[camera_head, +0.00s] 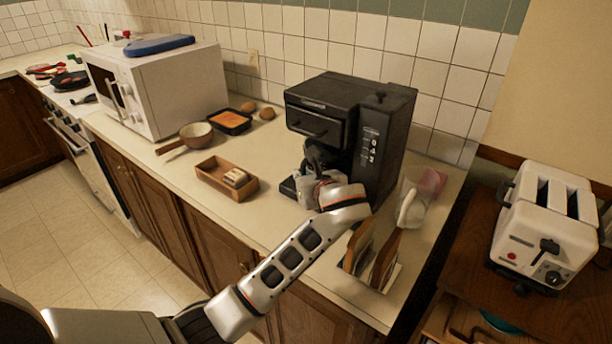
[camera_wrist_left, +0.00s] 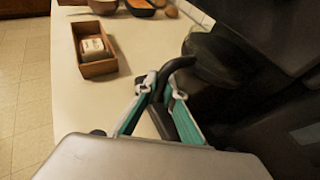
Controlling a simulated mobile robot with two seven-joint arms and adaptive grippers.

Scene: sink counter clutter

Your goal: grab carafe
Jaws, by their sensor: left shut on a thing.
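The black coffee maker (camera_head: 372,125) stands on the counter against the tiled wall. The dark carafe (camera_wrist_left: 215,52) sits in its bay; in the head view my arm and wrist cover much of it. My left gripper (camera_head: 313,178) is at the front of the bay. In the left wrist view its two fingers (camera_wrist_left: 160,92) are closed on the carafe's black handle (camera_wrist_left: 184,68), one on each side. Whether the carafe is lifted off the base cannot be told. My right gripper is in neither view.
A wooden box (camera_head: 212,181) with a small item lies left of the coffee maker. A pan (camera_head: 196,134), a black tray (camera_head: 230,122) and a white microwave (camera_head: 165,90) are further left. A rack (camera_head: 388,278) stands near the front right. A toaster (camera_head: 545,228) is on the side table.

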